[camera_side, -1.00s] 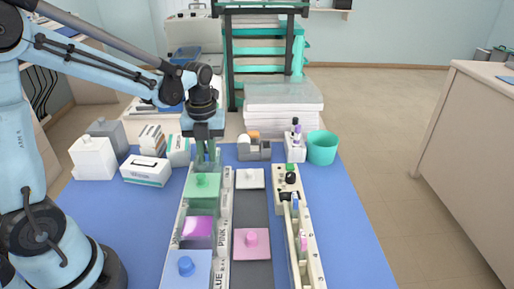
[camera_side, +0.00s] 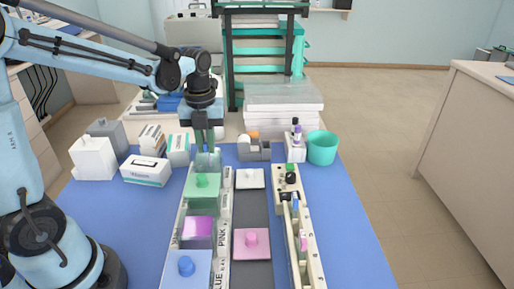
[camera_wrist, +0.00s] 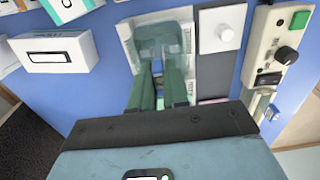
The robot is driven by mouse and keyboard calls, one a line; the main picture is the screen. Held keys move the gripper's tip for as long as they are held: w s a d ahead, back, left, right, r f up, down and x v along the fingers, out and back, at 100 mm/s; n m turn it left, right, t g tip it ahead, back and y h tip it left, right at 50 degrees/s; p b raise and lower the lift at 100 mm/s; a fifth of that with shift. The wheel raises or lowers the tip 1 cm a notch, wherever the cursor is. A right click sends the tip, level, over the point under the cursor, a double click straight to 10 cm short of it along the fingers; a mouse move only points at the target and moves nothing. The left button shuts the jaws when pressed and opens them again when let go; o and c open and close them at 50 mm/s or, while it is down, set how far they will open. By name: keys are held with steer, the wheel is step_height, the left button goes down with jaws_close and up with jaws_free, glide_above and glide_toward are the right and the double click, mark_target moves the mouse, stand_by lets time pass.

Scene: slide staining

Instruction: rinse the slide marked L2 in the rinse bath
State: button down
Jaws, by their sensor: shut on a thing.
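My gripper (camera_side: 202,150) points down over the far end of the left row of baths. Its green fingers, also in the wrist view (camera_wrist: 157,84), are shut on a thin slide that barely shows between them. The mark on the slide cannot be read. Beneath and around the fingertips is an open, clear, pale-green bath (camera_side: 214,160), which also shows in the wrist view (camera_wrist: 150,30). I take it for the rinse bath, but its label is not readable. Whether the slide's lower edge is still inside the bath cannot be told.
Baths with green (camera_side: 202,190), purple (camera_side: 197,228) and blue (camera_side: 187,267) tops stand nearer in the row. A dark strip with white (camera_side: 250,180) and pink (camera_side: 252,244) knobbed covers lies to the right, then a cream control panel (camera_wrist: 268,45). Boxes (camera_side: 146,171) stand left.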

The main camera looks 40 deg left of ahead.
steer(key=shift+r, duration=3.45)
